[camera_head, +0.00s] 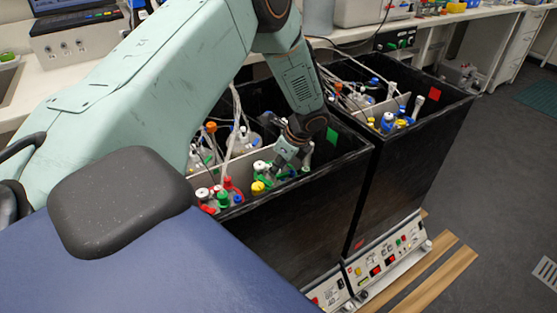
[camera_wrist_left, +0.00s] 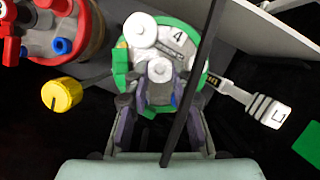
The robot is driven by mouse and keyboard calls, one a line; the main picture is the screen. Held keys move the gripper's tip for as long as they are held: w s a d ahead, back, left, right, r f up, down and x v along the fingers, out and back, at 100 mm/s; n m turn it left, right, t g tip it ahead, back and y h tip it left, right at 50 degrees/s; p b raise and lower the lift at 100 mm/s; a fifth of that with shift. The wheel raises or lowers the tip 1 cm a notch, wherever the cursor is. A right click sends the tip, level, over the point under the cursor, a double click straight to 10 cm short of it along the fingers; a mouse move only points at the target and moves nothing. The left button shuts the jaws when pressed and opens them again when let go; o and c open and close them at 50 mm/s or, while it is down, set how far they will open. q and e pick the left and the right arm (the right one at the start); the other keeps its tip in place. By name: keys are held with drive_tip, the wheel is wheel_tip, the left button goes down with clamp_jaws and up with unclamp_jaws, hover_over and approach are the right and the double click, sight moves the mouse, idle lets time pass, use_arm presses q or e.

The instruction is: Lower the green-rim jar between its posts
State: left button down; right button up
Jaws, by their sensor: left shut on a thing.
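The green-rim jar (camera_wrist_left: 187,38) has a pale lid marked 4, with white caps on it. It sits in the near black box (camera_head: 310,225), and part of its green rim (camera_head: 283,173) shows in the head view. My left gripper (camera_head: 287,156) reaches down into that box, shut on the jar. In the left wrist view its two fingers (camera_wrist_left: 160,112) flank the jar's near side. A white-ended post (camera_wrist_left: 265,109) stands right of the jar and a yellow knob (camera_wrist_left: 62,92) left of it, both apart from it. The jar's underside is hidden. My right gripper is out of view.
A red-rimmed jar (camera_wrist_left: 72,30) is close on the left. A grey divider (camera_wrist_left: 275,30) runs behind the green-rim jar. A green square (camera_head: 332,136) marks the box's inner wall. A second black box (camera_head: 425,140) with more vessels stands to the right.

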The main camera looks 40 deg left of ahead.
use_arm(q)
drive_tip(key=shift+f, duration=0.4)
idle(0.3)
drive_tip(key=c, duration=1.2)
unclamp_jaws()
drive_tip(key=shift+o, duration=0.8)
drive_tip(key=shift+s+f, duration=0.1)
drive_tip(key=v, duration=1.2)
